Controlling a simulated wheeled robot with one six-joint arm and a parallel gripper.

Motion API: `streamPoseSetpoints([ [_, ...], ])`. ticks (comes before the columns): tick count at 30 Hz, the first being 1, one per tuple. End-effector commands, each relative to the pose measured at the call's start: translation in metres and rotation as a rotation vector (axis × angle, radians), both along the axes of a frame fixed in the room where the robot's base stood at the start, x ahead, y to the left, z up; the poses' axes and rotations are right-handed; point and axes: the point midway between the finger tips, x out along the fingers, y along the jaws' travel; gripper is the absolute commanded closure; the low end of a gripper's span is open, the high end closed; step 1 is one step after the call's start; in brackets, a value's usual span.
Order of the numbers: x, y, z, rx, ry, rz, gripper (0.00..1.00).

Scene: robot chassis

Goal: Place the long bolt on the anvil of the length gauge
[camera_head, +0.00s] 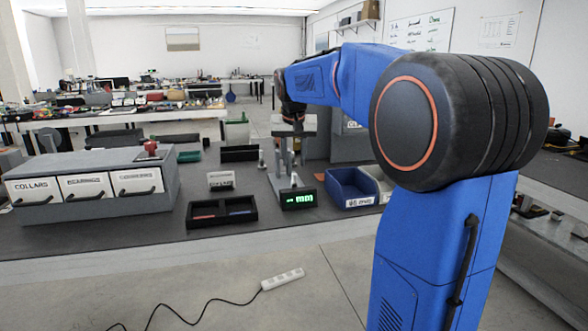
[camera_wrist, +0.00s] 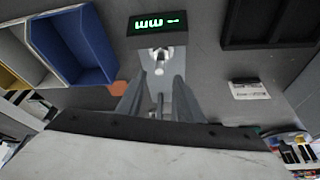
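The length gauge stands on the grey bench with a black box and lit green display (camera_head: 298,199), also seen upside down in the wrist view (camera_wrist: 157,23). A small pale upright piece (camera_head: 294,181) is just behind the display; it shows as a round-ended metal piece in the wrist view (camera_wrist: 160,66). I cannot tell whether it is the anvil alone or a bolt on it. Another small upright piece (camera_head: 262,160) stands left of the gauge, possibly a bolt. My gripper (camera_wrist: 160,86) is above the gauge, its two fingers apart, with nothing clearly held between them.
A blue bin (camera_head: 350,187) is right of the gauge. A black divided tray (camera_head: 221,212) and a small white label block (camera_head: 221,180) are left. A grey drawer cabinet (camera_head: 93,184) stands farther left. A power strip (camera_head: 282,279) lies on the floor.

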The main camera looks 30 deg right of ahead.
Motion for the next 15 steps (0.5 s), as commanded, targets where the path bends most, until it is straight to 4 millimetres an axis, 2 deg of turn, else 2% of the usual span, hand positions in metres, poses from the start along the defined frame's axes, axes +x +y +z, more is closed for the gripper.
streamPoseSetpoints([
  [4, -0.004, 0.003, 0.011, 0.0, -0.001, 0.0, 0.66],
  [11, -0.007, 0.004, 0.015, 0.0, 0.0, 0.002, 0.66],
  [15, -0.023, 0.016, 0.012, -0.001, -0.002, 0.028, 0.66],
])
